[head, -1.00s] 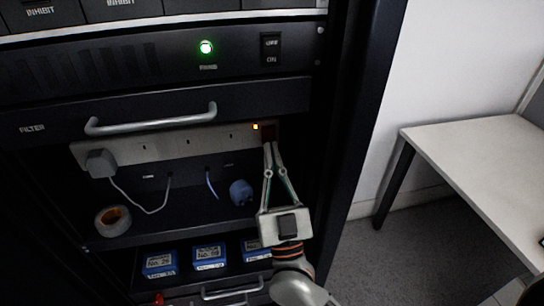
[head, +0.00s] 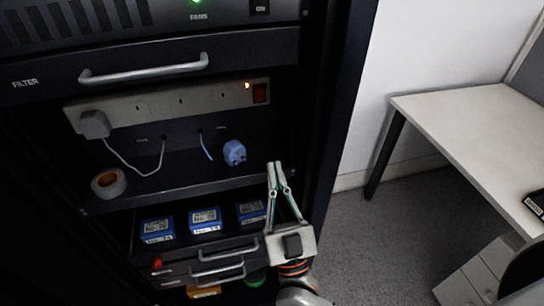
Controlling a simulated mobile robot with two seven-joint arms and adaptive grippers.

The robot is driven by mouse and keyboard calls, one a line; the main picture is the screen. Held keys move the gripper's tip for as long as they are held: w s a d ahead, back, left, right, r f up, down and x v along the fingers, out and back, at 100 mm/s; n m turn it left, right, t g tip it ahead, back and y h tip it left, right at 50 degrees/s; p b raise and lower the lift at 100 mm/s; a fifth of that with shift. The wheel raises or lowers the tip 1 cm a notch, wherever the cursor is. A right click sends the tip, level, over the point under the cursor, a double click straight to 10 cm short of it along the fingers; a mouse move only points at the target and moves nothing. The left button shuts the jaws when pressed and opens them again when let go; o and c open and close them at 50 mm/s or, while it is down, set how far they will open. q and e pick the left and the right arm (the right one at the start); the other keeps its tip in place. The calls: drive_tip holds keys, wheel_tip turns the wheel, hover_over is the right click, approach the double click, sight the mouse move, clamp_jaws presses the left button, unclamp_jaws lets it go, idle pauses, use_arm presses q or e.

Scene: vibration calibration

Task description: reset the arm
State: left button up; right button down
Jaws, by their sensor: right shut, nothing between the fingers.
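My right gripper (head: 276,166) is shut and empty, pointing up in front of the right side of the dark rack, below the power strip. The white power strip (head: 185,102) is mounted in the rack, with a red switch (head: 260,93) and a lit orange light at its right end. A grey plug (head: 95,124) sits in its left socket with a white cable. A blue plug (head: 234,152) lies unplugged on the shelf below, left of the gripper. My left gripper is not in view.
A tape roll (head: 108,182) lies on the shelf's left. Several blue labelled boxes (head: 205,220) stand on the shelf below, above drawers with metal handles (head: 228,252). The filter drawer handle (head: 145,70) juts out above the strip. A white desk (head: 465,130) stands at right.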

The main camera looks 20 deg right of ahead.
drive_tip(key=shift+s+f, duration=0.15)
idle(0.4)
wheel_tip(320, 180, down, 21)
drive_tip(key=s+n+g+y, duration=0.2)
drive_tip(key=n+g+y, duration=0.35)
drive_tip(key=g, duration=0.45)
drive_tip(key=s+d+f+g+h, duration=0.1)
drive_tip(key=s+d+f+g, duration=0.2)
drive_tip(key=f, duration=0.4)
drive_tip(key=s+d+f+m+g+h, duration=0.1)
drive_tip(key=s+d+f+g+h, duration=0.1)
drive_tip(key=s+d+f, duration=0.3)
wheel_tip(320, 180, down, 2)
drive_tip(key=shift+s+d+f+g, duration=0.25)
drive_tip(key=shift+s+d+g, duration=0.15)
drive_tip(key=shift+g, duration=0.1)
